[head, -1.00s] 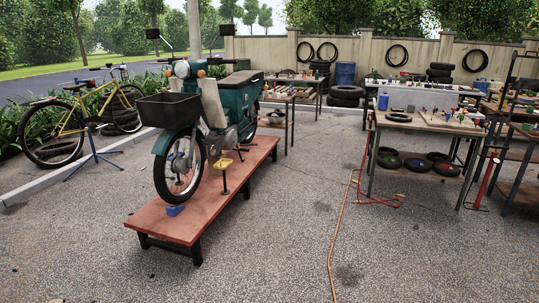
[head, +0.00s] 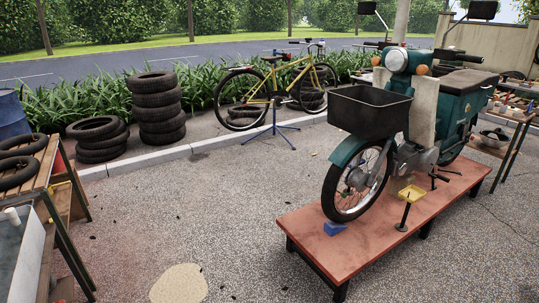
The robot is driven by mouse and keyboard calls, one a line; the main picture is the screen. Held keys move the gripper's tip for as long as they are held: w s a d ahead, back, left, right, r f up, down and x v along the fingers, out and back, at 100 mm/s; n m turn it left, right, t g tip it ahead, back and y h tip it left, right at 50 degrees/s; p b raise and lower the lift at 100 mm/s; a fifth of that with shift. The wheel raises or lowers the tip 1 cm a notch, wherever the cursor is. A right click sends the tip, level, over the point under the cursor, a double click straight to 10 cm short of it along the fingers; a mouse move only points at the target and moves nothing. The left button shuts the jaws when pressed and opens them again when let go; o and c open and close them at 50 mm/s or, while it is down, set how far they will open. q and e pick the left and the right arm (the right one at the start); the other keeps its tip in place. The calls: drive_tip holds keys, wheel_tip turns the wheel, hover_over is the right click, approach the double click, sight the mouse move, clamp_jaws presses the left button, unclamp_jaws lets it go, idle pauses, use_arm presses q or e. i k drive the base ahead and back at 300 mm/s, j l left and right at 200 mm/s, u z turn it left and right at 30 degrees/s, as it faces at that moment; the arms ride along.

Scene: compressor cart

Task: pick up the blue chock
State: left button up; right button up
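The blue chock (head: 334,228) is a small blue block. It lies on the red-brown platform (head: 357,262) near its front left end, right below the front wheel (head: 357,182) of the teal moped (head: 462,98). I cannot tell whether it touches the tyre. Neither of my grippers shows in the head view.
A bench (head: 38,210) with tyres stands at the left. Stacked tyres (head: 158,108) and a yellow bicycle (head: 277,82) are behind. A pale patch (head: 179,284) lies on otherwise open gravel between bench and platform.

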sight(331, 228)
drive_tip(key=i+u, duration=0.3)
drive_tip(key=i, duration=1.55)
drive_tip(key=i+j+z, duration=0.1)
drive_tip(key=i+z, duration=0.15)
drive_tip(key=i, duration=0.15)
drive_tip(key=i+j+z, duration=0.25)
drive_tip(key=i, duration=0.15)
drive_tip(key=i+j+z, duration=0.1)
drive_tip(key=i+z, duration=0.15)
drive_tip(key=i, duration=0.15)
drive_tip(key=i+j+z, duration=0.1)
drive_tip(key=z, duration=0.3)
drive_tip(key=i+j+z, duration=0.2)
drive_tip(key=z, duration=0.25)
drive_tip(key=i+j+z, duration=0.25)
drive_tip(key=z, duration=0.15)
drive_tip(key=i+j+z, duration=0.2)
drive_tip(key=z, duration=0.25)
